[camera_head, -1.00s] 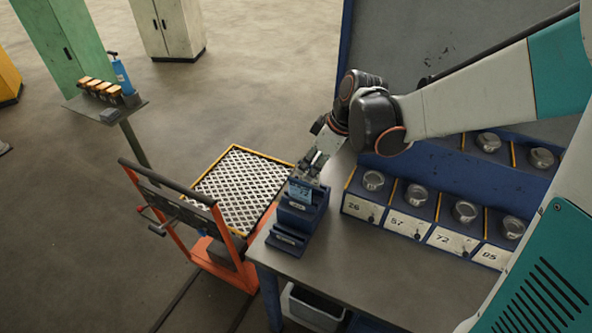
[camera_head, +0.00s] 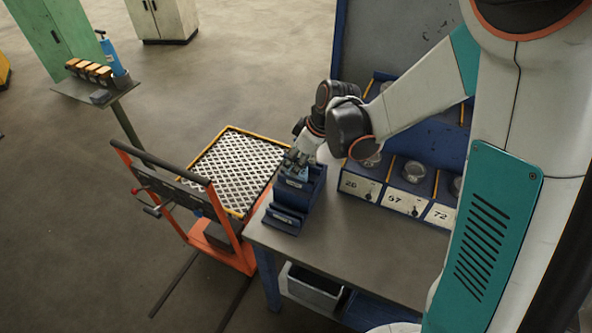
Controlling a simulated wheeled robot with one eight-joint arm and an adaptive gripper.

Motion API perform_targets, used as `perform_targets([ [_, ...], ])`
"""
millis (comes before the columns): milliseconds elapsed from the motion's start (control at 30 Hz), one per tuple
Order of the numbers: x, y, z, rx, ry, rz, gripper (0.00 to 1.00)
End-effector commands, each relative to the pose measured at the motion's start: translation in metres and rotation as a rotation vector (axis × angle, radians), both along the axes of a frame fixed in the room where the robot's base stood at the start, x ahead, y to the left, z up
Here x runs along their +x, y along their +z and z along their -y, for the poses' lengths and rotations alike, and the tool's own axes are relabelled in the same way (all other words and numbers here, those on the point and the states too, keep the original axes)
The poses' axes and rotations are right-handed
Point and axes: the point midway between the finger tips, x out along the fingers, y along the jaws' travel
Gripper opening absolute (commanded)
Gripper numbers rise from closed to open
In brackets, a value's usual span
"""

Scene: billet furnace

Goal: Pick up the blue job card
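The blue job card (camera_head: 295,175) stands in the dark blue stepped card holder (camera_head: 291,207) at the left end of the workbench. Only a small light-blue part of it shows, below my fingers. My gripper (camera_head: 295,166) points down at the holder's rear slot, with its fingertips at the card's upper part. The fingers hide much of the card. Whether they are closed on it or only beside it is too small to tell.
The bench top (camera_head: 345,230) in front is clear. An orange-framed cart with a mesh top (camera_head: 237,170) stands close at the left.

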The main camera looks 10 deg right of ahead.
Motion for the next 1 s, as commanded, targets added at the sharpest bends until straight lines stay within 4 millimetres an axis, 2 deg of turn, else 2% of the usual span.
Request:
perform_targets([
  [33, 0.0, 0.0, 0.0, 0.0, 0.0, 0.0, 0.33],
  [67, 0.0, 0.0, 0.0, 0.0, 0.0, 0.0, 0.28],
  [100, 0.0, 0.001, 0.0, 0.0, 0.0, 0.0, 0.19],
  [200, 0.0, 0.001, 0.0, 0.0, 0.0, 0.0, 0.0],
  [667, 0.0, 0.004, 0.0, 0.0, 0.0, 0.0, 0.0],
  [867, 0.0, 0.022, 0.0, 0.0, 0.0, 0.0, 0.0],
  [1000, 0.0, 0.046, 0.0, 0.0, 0.0, 0.0, 0.0],
])
